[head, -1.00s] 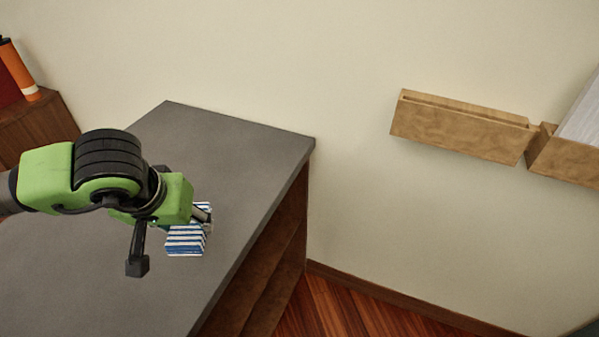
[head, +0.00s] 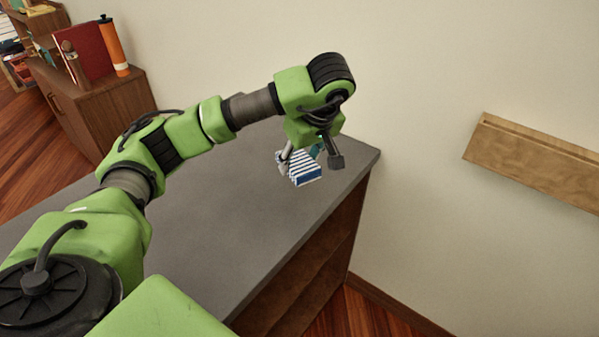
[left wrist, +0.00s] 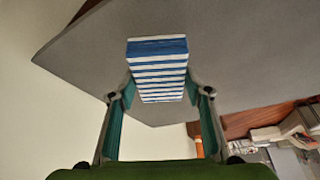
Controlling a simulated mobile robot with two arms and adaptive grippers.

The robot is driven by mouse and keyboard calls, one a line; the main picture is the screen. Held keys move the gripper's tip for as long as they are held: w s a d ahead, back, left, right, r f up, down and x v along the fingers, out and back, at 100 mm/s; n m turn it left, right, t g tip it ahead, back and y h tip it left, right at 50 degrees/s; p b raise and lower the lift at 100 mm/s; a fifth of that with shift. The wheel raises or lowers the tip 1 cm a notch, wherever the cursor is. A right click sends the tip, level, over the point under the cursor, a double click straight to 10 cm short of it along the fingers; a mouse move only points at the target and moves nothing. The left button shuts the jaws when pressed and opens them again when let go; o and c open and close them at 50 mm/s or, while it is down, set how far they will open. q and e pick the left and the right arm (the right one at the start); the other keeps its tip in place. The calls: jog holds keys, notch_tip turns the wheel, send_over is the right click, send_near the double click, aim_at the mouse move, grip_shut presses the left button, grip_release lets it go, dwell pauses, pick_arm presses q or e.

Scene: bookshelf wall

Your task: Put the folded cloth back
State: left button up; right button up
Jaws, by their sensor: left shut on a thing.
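The folded cloth (head: 305,174) is a small block with blue and white stripes. In the head view it is over the far right part of the grey cabinet top (head: 215,225). My left gripper (head: 304,160) is shut on it from above, and the wrist hides part of the cloth. In the left wrist view the cloth (left wrist: 158,66) sits between the two fingers of the left gripper (left wrist: 159,90). I cannot tell whether it touches the top or hangs just above it. My right gripper is not in view.
A wooden wall shelf (head: 540,160) is on the wall at the right. A low brown cabinet (head: 100,105) at the back left carries an orange bottle (head: 112,45) and a red book (head: 85,50). The grey top around the cloth is bare.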

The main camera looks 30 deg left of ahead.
pick_arm(q)
jog(key=shift+w+a+f+p, duration=0.2)
jog(key=shift+w+a+p, duration=0.2)
jog(key=shift+w, duration=0.15)
jog(key=shift+w+a+f+p, duration=0.2)
jog(key=shift+w+a+p, duration=0.15)
jog(key=shift+w, duration=0.15)
jog(key=w+f, duration=0.1)
jog(key=f, duration=0.1)
jog(key=w+a+f+p, duration=0.1)
jog(key=w+a+f, duration=0.1)
jog(key=f, duration=0.1)
jog(key=shift+w+a+f, duration=0.25)
jog(key=shift+w+f, duration=0.1)
jog(key=shift+w, duration=0.05)
notch_tip(320, 180, down, 3)
jog(key=shift+w+a+r+p, duration=0.1)
jog(key=shift+w+p, duration=0.05)
jog(key=shift+p, duration=1.05)
jog(key=shift+f, duration=0.35)
jog(key=shift+f, duration=0.1)
jog(key=shift+f, duration=0.15)
jog(key=o, duration=1.1)
jog(key=shift+c, duration=0.2)
